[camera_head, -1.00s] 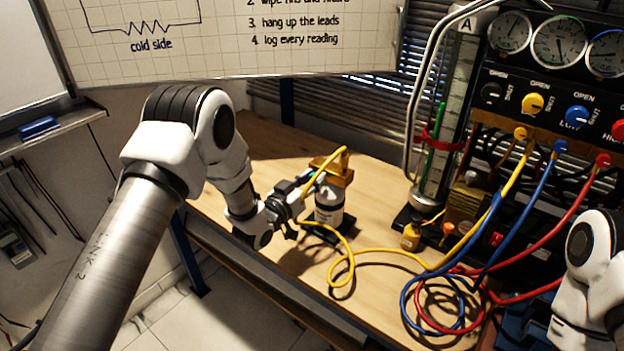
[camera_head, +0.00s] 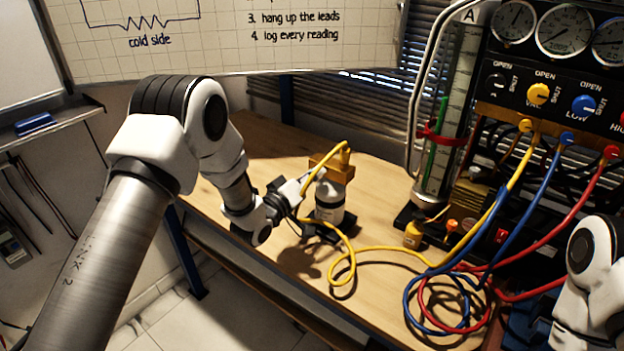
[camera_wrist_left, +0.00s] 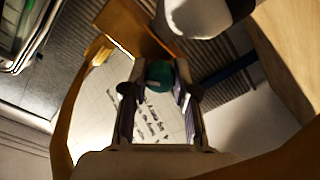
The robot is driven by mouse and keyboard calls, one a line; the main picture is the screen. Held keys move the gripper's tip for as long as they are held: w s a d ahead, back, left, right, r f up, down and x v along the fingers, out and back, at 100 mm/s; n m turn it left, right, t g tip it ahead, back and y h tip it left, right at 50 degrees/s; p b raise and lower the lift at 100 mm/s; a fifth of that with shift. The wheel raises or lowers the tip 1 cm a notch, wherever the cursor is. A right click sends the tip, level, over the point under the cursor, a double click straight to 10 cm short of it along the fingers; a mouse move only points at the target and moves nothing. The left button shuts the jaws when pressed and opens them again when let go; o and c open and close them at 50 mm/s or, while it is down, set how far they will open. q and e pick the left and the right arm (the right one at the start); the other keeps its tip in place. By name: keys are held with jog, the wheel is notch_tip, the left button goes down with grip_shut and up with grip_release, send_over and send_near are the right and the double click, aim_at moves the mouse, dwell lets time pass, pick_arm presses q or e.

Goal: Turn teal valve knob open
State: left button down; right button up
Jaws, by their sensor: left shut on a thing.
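The teal valve knob (camera_wrist_left: 159,74) sits between the two fingers of my left gripper (camera_wrist_left: 158,92) in the left wrist view. In the head view this gripper (camera_head: 302,186) is at the left side of a white bottle (camera_head: 329,199) with a brass block (camera_head: 338,171) on top, and it hides the knob. The left gripper is shut on the knob. The wrist view also shows the brass block (camera_wrist_left: 132,24) and the white bottle (camera_wrist_left: 196,14) beyond. How far the knob is turned cannot be told. My right gripper is outside the views; only part of that arm shows.
A yellow hose (camera_head: 362,252) runs from the brass block across the wooden table (camera_head: 280,150). Coiled blue (camera_head: 408,300) and red (camera_head: 487,318) hoses lie at right, below the gauge panel (camera_head: 560,85).

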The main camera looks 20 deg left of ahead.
pick_arm(q)
jog(key=n+b, duration=0.1)
jog(key=n, duration=0.4)
jog(key=shift+n, duration=0.3)
jog(key=n, duration=0.5)
jog(key=shift+b, duration=0.3)
jog(key=c, duration=0.9)
grip_release()
jog(key=v, duration=1.2)
